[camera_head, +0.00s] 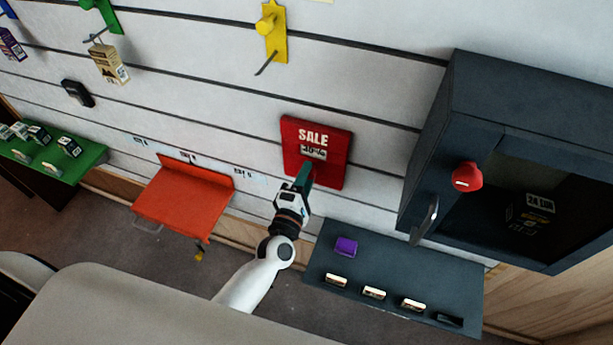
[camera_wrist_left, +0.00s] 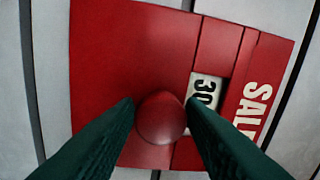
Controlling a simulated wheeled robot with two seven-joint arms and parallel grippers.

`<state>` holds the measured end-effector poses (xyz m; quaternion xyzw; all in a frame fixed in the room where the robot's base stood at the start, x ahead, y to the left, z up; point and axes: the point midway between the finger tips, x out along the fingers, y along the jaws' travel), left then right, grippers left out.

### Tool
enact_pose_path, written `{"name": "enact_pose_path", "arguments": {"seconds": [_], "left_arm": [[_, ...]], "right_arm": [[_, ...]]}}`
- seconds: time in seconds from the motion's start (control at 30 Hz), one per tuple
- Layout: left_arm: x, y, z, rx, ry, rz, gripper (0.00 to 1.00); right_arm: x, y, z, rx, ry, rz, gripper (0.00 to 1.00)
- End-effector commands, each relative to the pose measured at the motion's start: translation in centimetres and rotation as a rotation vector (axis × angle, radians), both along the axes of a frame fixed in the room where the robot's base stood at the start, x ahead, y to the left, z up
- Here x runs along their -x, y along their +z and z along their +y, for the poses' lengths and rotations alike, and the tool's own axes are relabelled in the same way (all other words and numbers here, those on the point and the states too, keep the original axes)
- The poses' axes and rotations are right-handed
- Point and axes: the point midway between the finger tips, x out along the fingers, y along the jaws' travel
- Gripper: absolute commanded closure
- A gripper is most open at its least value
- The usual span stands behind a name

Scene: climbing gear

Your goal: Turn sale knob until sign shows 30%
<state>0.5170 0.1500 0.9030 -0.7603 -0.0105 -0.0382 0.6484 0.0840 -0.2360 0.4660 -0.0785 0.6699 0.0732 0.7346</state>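The red sale sign (camera_head: 332,160) is on the slatted wall, with the word SALE above a small white number window (camera_head: 313,152). In the left wrist view the sign (camera_wrist_left: 120,50) appears turned sideways, and its window (camera_wrist_left: 205,88) shows 30, the rest hidden behind a finger. The round red sale knob (camera_wrist_left: 160,118) sits between the dark green fingers of my left gripper (camera_wrist_left: 161,108), one finger against each side. In the head view this gripper (camera_head: 304,178) reaches up to the lower part of the sign and hides the knob. My right gripper is not in view.
A dark cabinet (camera_head: 500,90) with a red knob (camera_head: 467,177) stands right of the sign. A grey shelf (camera_head: 400,265) with a purple box (camera_head: 346,246) is below right. An orange shelf (camera_head: 185,195) is at left. A yellow hook (camera_head: 273,30) is above.

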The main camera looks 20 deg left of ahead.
Motion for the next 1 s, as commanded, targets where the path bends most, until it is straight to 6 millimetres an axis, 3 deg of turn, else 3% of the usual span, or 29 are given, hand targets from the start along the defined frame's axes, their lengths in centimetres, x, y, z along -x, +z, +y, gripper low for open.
{"name": "enact_pose_path", "arguments": {"seconds": [0.1, 0.47, 1.0], "left_arm": [[0.0, 0.0, 0.0, 0.000, 0.000, 0.000, 0.48], [0.8, -0.3, 0.0, -0.001, 0.000, 0.002, 0.48], [10.8, -1.0, 0.4, -0.002, -0.001, 0.002, 0.48]], "right_arm": [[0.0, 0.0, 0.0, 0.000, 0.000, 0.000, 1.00], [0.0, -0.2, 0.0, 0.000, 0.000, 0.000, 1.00], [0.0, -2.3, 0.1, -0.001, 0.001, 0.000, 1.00]]}}
